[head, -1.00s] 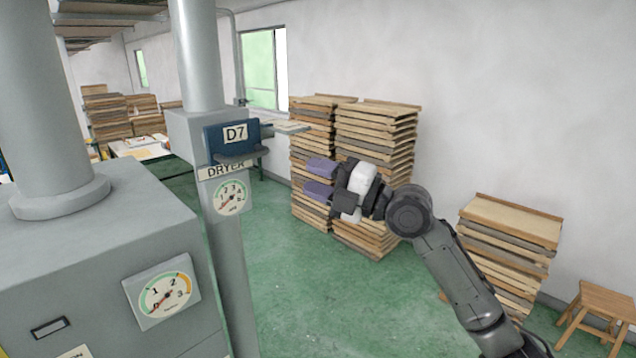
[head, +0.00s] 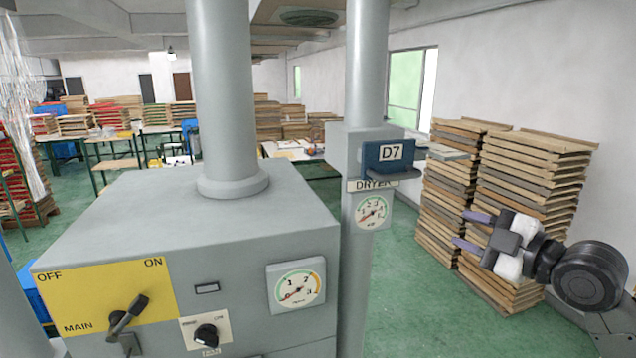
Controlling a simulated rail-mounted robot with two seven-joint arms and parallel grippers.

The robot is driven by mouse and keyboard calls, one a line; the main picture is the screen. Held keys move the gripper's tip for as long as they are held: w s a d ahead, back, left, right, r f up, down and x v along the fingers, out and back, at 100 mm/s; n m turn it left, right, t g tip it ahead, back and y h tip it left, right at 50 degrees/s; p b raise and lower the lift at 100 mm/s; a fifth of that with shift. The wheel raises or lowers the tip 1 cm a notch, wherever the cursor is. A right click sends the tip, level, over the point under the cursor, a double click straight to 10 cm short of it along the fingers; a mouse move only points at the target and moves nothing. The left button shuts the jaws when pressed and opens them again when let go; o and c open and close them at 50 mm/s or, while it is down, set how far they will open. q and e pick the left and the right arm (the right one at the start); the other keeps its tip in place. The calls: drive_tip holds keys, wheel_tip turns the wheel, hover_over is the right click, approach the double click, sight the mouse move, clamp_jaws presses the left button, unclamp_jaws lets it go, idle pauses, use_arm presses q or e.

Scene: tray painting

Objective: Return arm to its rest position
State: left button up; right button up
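My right gripper (head: 470,230) is at the right of the head view, its two purple fingers spread apart and pointing left. Nothing shows between them. It is in the air in front of the stacked wooden trays and does not appear to touch anything. My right arm (head: 588,278) comes in from the lower right edge. My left gripper is out of view.
A grey machine (head: 190,215) with a yellow OFF/ON panel (head: 75,300), dark switch and gauge fills the lower left. A grey post with a blue D7 box (head: 388,155) and DRYER label stands beside it. Tray stacks (head: 530,180) stand by the right wall. Green floor (head: 405,310) lies between.

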drive_tip(key=s+d+m+t+h, duration=0.1)
drive_tip(key=s+m+t+h, duration=0.1)
drive_tip(key=s+m+h, duration=0.5)
drive_tip(key=s+a+f+m+g+h, duration=0.1)
drive_tip(key=s+f+m+g, duration=0.3)
drive_tip(key=f, duration=0.7)
drive_tip(key=s+a+f+m+h, duration=0.1)
drive_tip(key=s+f+m, duration=0.1)
drive_tip(key=s+f, duration=0.65)
drive_tip(key=s+a+f+m+g+h, duration=0.1)
drive_tip(key=s+f+m+g, duration=0.15)
drive_tip(key=f, duration=1.15)
drive_tip(key=s+a+f+g, duration=0.2)
drive_tip(key=s+f+g, duration=0.4)
drive_tip(key=s+f, duration=1.2)
drive_tip(key=w+p+v, duration=0.2)
drive_tip(key=p+v, duration=1.1)
drive_tip(key=v, duration=0.1)
drive_tip(key=shift+w+r+m+p, duration=0.2)
drive_tip(key=shift+r+m+p, duration=0.2)
drive_tip(key=shift+r, duration=0.2)
